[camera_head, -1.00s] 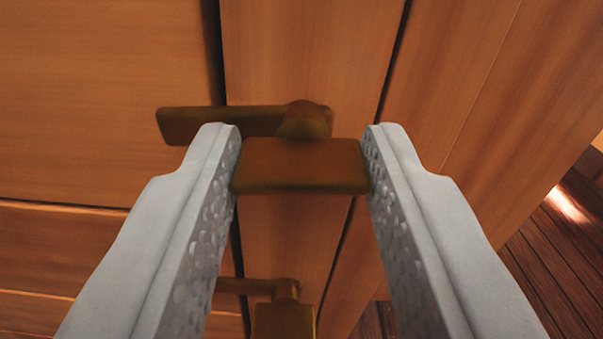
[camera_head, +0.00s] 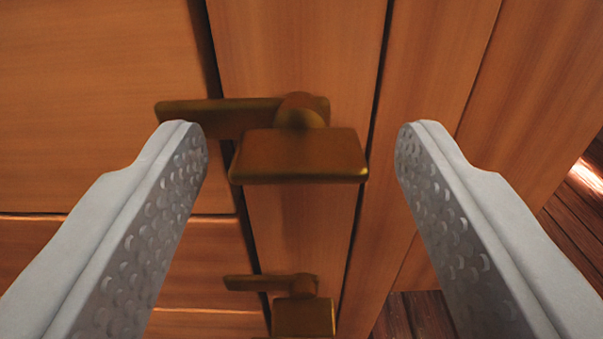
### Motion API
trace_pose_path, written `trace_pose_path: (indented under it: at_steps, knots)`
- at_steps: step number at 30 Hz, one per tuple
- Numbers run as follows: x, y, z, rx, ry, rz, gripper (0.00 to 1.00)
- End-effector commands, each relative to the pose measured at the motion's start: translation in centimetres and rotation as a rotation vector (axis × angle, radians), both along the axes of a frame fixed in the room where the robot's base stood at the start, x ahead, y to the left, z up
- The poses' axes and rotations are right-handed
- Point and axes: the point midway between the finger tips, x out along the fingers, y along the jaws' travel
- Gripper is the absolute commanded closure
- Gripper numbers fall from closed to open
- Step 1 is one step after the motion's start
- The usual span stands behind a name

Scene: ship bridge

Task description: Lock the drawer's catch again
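A brass catch (camera_head: 298,157) is mounted on the wooden post in the middle of the view. Its flat bar (camera_head: 215,115) points left, across the dark gap and over the edge of the upper drawer front (camera_head: 95,80). Its block-shaped knob faces me. My gripper (camera_head: 300,150) is open, with one grey dimpled finger on each side of the knob. A gap shows between the knob and each finger, wider on the left of the bar's lower edge than before. Nothing is held.
A second brass catch (camera_head: 300,308) sits lower on the same post, its bar also pointing left over the lower drawer front (camera_head: 200,260). Wooden panels stand to the right. Dark plank floor (camera_head: 580,225) shows at the right.

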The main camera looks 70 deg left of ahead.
Motion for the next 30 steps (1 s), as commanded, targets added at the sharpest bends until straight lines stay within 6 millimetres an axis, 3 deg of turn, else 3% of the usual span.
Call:
trace_pose_path:
  at_steps: [7, 11, 30]
  knots:
    - [-0.1, -0.2, 0.1, 0.000, -0.001, 0.000, 0.44]
    - [-0.4, -1.4, 0.1, 0.000, -0.001, -0.001, 0.44]
    - [-4.6, -13.0, 0.0, 0.000, 0.000, -0.003, 0.44]
